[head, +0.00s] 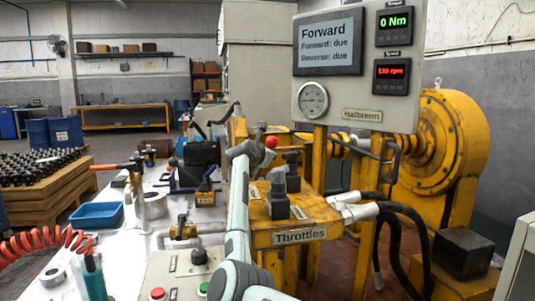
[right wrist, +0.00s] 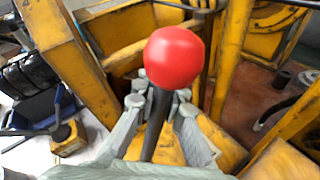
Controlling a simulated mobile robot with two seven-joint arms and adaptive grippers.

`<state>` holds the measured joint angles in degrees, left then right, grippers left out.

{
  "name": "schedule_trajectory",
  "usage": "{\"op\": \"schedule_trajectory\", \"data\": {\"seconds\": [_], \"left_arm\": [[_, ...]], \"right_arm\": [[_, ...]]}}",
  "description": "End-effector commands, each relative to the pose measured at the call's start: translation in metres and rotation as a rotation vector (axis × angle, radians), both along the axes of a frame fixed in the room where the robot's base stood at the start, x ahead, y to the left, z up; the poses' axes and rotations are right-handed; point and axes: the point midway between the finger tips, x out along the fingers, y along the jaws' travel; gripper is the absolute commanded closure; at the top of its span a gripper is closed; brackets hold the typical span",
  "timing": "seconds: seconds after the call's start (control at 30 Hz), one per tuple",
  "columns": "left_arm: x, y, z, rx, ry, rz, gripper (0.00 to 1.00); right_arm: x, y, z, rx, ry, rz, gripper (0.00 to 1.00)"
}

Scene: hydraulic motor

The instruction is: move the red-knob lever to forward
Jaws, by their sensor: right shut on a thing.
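The red-knob lever shows its round red knob (head: 271,142) in the head view, just right of my right gripper (head: 258,152). In the right wrist view the red knob (right wrist: 174,57) stands above my right gripper (right wrist: 160,104). The dark lever shaft (right wrist: 156,128) runs down between its two fingers, which are shut on the shaft below the knob. The lever's base is hidden by my gripper and arm. The display (head: 327,44) reads "Forward", with "Forward: due" and "Reverse: due" below. My left gripper is not in view.
The yellow stand labelled "Throttles" (head: 300,236) carries grey-handled levers (head: 277,190) close to the right of my arm. A panel with a gauge (head: 313,99) hangs above. The white bench on the left holds a blue tray (head: 97,215) and a red coiled hose (head: 38,241).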

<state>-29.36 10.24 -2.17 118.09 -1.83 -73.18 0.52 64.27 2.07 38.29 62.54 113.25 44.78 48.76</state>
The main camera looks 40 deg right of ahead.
Motion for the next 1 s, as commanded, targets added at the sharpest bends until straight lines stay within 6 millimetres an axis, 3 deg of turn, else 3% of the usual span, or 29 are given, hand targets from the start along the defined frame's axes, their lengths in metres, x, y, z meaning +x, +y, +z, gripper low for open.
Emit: {"op": "schedule_trajectory", "data": {"seconds": [0.23,0.27,0.4,0.77,1.0], "left_arm": [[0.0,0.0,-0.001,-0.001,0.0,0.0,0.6],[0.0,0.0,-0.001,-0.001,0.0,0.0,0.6],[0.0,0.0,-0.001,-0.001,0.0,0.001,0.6],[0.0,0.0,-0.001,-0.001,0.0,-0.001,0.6],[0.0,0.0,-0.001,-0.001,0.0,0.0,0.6]], "right_arm": [[-0.002,-0.003,0.001,0.003,-0.007,-0.003,1.0],[-0.002,-0.003,0.001,0.003,-0.007,-0.003,0.91],[-0.001,-0.002,0.001,0.003,-0.006,-0.003,0.75],[-0.002,0.003,0.002,0.002,-0.005,0.0,0.75],[-0.022,0.039,0.011,0.004,-0.008,0.0,0.75]]}}
